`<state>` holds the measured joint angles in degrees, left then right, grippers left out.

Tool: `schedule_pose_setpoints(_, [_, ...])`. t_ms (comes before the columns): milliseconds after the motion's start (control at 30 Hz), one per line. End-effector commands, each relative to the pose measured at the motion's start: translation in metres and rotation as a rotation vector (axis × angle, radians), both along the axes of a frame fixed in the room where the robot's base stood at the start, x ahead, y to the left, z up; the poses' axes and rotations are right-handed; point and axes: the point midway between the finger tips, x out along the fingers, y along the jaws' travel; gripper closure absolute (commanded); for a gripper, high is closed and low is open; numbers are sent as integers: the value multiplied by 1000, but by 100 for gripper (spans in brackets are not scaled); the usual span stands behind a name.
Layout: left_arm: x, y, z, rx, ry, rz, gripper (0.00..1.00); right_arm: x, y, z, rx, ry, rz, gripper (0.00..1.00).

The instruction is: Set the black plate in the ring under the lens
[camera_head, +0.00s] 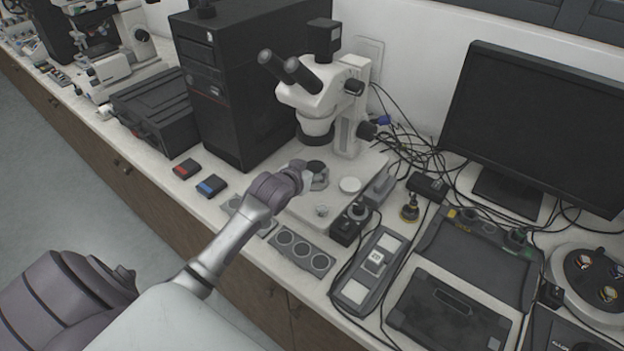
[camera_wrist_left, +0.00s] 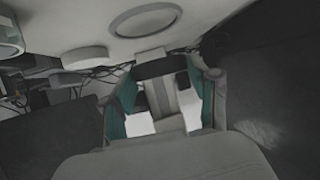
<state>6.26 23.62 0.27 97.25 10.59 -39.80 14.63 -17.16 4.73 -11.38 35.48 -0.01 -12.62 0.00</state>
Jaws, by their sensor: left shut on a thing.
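My left gripper (camera_head: 312,177) reaches in over the white microscope base and is shut on the black plate (camera_head: 316,166). The plate is below the microscope's lens (camera_head: 316,137), apart from it. In the left wrist view the plate (camera_wrist_left: 160,66) shows as a dark edge between the fingertips of the gripper (camera_wrist_left: 162,82). The pale round ring (camera_wrist_left: 117,25) in the base shows in that view, beyond the plate and apart from it; nothing dark lies in it. In the head view my gripper and the plate hide most of the ring. My right gripper is not in view.
A white disc (camera_head: 349,185) and a small round piece (camera_head: 321,211) sit on the base (camera_head: 290,214). The microscope's column (camera_head: 352,115) stands behind. A black computer tower (camera_head: 240,90) is close on the left. Cables and a control box (camera_head: 350,226) lie right.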

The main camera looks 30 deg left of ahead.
Motion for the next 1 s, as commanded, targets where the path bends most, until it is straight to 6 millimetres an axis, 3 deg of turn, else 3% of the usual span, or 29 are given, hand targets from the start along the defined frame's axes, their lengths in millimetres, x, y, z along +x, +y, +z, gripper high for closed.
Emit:
schedule_pose_setpoints(233, [-1,-1,-34,0,4,0,74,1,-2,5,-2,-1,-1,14])
schedule_pose_setpoints(633, [-1,-1,-41,-1,2,-1,74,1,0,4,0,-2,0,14])
schedule_pose_setpoints(667, [-1,-1,-42,-1,3,-1,38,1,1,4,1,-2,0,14])
schedule_pose_setpoints(800, [-1,-1,-41,-1,2,-1,15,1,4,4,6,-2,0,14])
schedule_pose_setpoints(1000, [-1,-1,-41,-1,2,-1,15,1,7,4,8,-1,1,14])
